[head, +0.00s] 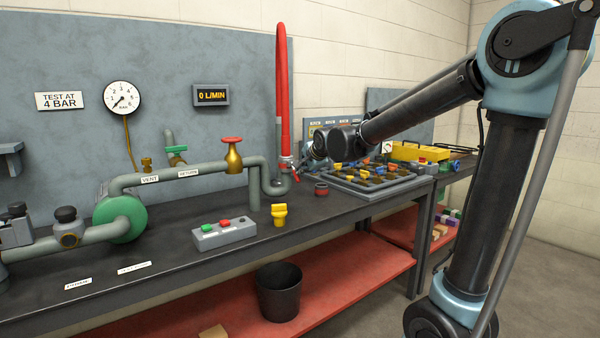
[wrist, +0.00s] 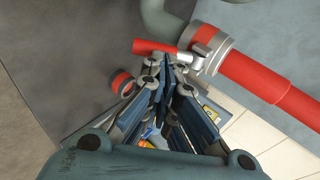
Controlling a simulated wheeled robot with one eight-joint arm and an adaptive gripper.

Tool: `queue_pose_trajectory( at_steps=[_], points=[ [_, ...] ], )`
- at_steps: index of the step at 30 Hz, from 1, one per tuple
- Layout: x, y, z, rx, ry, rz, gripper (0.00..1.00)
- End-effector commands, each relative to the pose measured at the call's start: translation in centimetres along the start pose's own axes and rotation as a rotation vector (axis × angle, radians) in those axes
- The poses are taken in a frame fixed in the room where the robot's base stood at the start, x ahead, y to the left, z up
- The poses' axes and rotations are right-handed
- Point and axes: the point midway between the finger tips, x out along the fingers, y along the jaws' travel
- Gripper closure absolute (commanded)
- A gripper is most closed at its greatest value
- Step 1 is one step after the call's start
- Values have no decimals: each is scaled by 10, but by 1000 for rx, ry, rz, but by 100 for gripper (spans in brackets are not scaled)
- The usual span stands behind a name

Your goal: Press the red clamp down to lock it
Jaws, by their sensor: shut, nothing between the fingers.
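The clamp (wrist: 208,46) is a grey metal band around the joint of the upright red hose (wrist: 262,82) and a grey pipe. Its red lever (wrist: 155,47) sticks out to the left of the band in the wrist view. In the head view the lever (head: 296,173) is small, low at the hose's foot. My gripper (wrist: 168,66) is shut and empty, its fingertips close beside the lever; I cannot tell whether they touch. In the head view my gripper (head: 302,166) reaches the clamp from the right, and its fingers are hard to make out.
A small red and dark ring-shaped part (head: 321,189) sits on the bench nearby. A tray of coloured parts (head: 350,190) lies to its right. A brass valve with red handle (head: 233,155), a yellow fitting (head: 279,215) and a button box (head: 225,233) stand left.

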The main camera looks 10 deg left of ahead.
Motion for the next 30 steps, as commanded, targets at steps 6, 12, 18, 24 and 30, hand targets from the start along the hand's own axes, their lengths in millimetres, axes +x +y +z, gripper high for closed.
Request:
queue_pose_trajectory(
  at_steps=[6, 12, 18, 24, 30],
  points=[
    [-8, 0, -3, 2, 2, 0, 100],
    [-32, -1, -14, 6, 7, 2, 100],
    [-58, -2, -14, 6, 7, 2, 100],
    [-84, -3, -13, 5, 6, 1, 100],
    [-110, -4, -12, 5, 5, 1, 100]
  ],
)
